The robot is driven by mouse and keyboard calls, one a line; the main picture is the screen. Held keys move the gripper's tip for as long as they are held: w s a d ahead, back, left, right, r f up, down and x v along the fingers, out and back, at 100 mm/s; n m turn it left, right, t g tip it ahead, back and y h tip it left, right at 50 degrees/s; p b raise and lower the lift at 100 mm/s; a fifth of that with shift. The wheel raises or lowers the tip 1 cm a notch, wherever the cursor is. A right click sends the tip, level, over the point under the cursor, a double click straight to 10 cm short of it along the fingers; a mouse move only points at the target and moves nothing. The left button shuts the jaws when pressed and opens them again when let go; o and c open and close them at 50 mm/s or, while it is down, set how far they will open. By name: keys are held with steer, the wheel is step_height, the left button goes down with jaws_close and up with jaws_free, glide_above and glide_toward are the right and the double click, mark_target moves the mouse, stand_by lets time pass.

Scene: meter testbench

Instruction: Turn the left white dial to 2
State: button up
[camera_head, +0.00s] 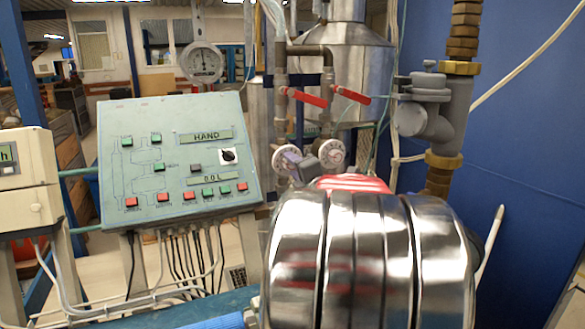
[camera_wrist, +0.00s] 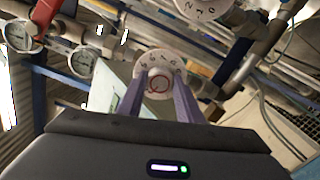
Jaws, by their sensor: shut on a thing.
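The left white dial (camera_head: 278,160) sits on the pipework right of the control panel and is partly covered by my gripper (camera_head: 300,161). In the wrist view the same dial (camera_wrist: 158,62) faces me, with dark numbers around its rim that are too small to read surely. My gripper (camera_wrist: 160,84) has its two purple fingers on either side of the dial's round centre knob and is shut on it. The right white dial (camera_head: 332,153) is close beside it, free of the gripper. It also shows at the top of the wrist view (camera_wrist: 205,8).
Red lever handles (camera_head: 303,97) stick out above the dials. A grey valve with brass fittings (camera_head: 430,110) stands to the right. The panel (camera_head: 180,155) with buttons and a black switch is at left. A round gauge (camera_head: 202,63) stands above it.

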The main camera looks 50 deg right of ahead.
steer(key=shift+w+a+f+n, duration=0.15)
steer(key=shift+n, duration=0.15)
steer(key=o, duration=0.8)
steer(key=shift+c, duration=0.2)
steer(key=shift+o, duration=1.4)
steer(key=shift+s, duration=0.25)
steer(key=v, duration=1.3)
steer(key=shift+s, duration=0.15)
steer(key=shift+a, duration=0.1)
